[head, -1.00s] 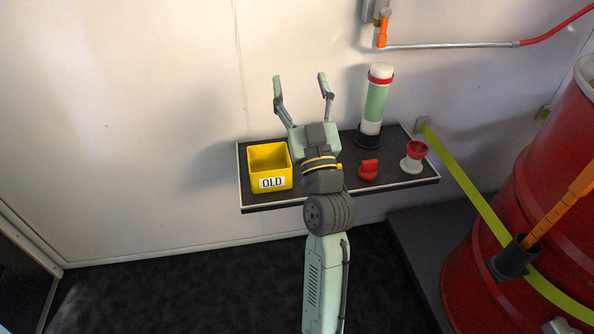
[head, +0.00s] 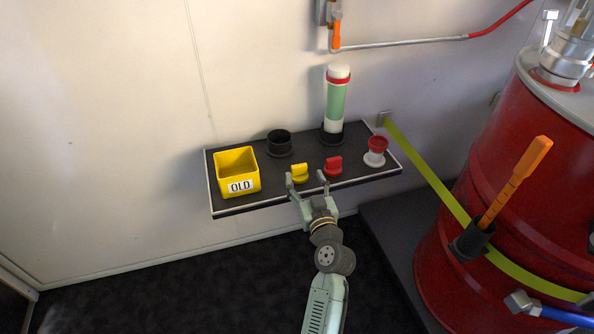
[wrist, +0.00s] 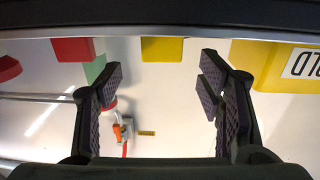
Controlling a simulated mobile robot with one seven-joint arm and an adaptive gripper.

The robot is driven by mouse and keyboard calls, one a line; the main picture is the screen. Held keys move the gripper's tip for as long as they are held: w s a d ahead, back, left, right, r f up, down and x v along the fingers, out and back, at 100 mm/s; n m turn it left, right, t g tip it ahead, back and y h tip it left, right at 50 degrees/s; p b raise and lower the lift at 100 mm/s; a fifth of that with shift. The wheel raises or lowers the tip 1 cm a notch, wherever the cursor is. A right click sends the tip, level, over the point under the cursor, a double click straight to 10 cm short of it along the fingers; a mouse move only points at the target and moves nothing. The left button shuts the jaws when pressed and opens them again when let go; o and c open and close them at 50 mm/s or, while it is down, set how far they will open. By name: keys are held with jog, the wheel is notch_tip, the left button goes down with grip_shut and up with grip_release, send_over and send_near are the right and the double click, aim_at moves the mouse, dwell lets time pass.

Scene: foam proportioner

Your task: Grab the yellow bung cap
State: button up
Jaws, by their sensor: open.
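The yellow bung cap (head: 300,173) sits on the dark shelf (head: 228,203), near its front edge. In the wrist view the cap (wrist: 162,48) shows at the top, centred between the fingers and beyond their tips. My gripper (head: 306,179) is open and empty at the shelf's front edge, its fingers pointing at the cap. The fingers (wrist: 160,84) are spread wide in the wrist view with only the wall behind them. I cannot tell the exact gap between fingertips and cap.
A red cap (head: 333,166) stands close to the right of the yellow one. A yellow bin marked OLD (head: 237,169) is to the left. Behind are a black holder (head: 279,142) and a green-and-white cylinder (head: 336,103). A red-and-white piece (head: 375,151) stands at right, beside a red drum (head: 480,180).

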aim_at(300, 168)
jog(key=p+x, duration=0.1)
jog(key=x, duration=0.1)
jog(key=p+x, duration=0.1)
jog(key=x, duration=0.2)
jog(key=shift+a+r, duration=0.1)
jog(key=shift+r, duration=0.1)
jog(key=shift+w+a+f, duration=0.1)
jog(key=shift+w+f, duration=0.05)
jog(key=shift+w, duration=0.25)
jog(key=c, duration=1.3)
jog(key=shift+o, duration=0.2)
